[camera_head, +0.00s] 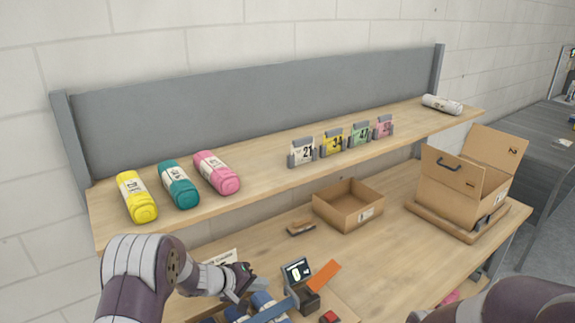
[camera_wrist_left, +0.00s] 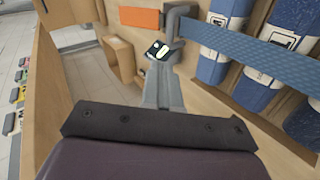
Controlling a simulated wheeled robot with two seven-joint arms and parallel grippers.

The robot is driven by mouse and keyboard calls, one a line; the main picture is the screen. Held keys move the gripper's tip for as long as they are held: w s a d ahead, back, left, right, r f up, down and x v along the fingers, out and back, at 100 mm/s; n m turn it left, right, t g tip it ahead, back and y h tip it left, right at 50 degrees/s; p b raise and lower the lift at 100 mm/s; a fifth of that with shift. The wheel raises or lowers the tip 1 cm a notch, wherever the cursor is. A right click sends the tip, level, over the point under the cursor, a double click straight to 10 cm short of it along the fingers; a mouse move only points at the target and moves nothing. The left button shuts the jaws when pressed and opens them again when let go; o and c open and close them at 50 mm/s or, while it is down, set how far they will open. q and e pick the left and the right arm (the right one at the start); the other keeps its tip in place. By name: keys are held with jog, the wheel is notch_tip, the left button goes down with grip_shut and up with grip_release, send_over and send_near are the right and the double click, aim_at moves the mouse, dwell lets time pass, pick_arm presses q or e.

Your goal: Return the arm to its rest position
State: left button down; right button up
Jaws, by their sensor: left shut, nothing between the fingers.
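My left arm (camera_head: 140,275) comes in from the lower left of the head view, bent over the workbench. My left gripper (camera_head: 240,287) is shut and empty, low above the bench beside the blue rolls (camera_head: 262,302). In the left wrist view its narrow grey fingers (camera_wrist_left: 163,85) are together, pointing toward a small dark display (camera_wrist_left: 160,50). The blue rolls (camera_wrist_left: 230,50) lie to the right there, crossed by a blue strap (camera_wrist_left: 270,58). Part of my right arm (camera_head: 510,303) shows at the lower right of the head view; its gripper is out of frame.
The upper shelf (camera_head: 265,168) holds yellow, teal and pink rolls, number cards and a white roll. Below are an empty open box (camera_head: 348,207), a brush (camera_head: 301,228), a display device (camera_head: 297,272) and an orange card (camera_head: 322,278). A larger carton (camera_head: 460,190) stands right.

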pick_arm(q)
jog(key=s+a+f+m+y, duration=0.1)
jog(key=s+a+y, duration=0.1)
jog(key=s+a, duration=0.1)
jog(key=s+a+f+m+g+y+b, duration=0.1)
jog(key=s+a+f+m+y, duration=0.1)
jog(key=s+a+y, duration=0.1)
jog(key=s+a+f+m+y+b, duration=0.1)
jog(key=s+a+y, duration=0.1)
jog(key=a, duration=0.3)
jog(key=shift+s+a+f+m+y, duration=0.2)
jog(key=shift+s+m+y, duration=0.2)
jog(key=shift+y, duration=0.2)
jog(key=s+d+r+g+b, duration=0.1)
jog(key=s+r+g+b, duration=0.1)
jog(key=s, duration=0.8)
jog(key=s+d+r+g+b, duration=0.1)
jog(key=s+r+g+b, duration=0.1)
jog(key=s, duration=0.9)
jog(key=shift+s+r+m+b, duration=0.15)
jog(key=shift+s+m+b, duration=0.05)
jog(key=shift+m+b, duration=0.25)
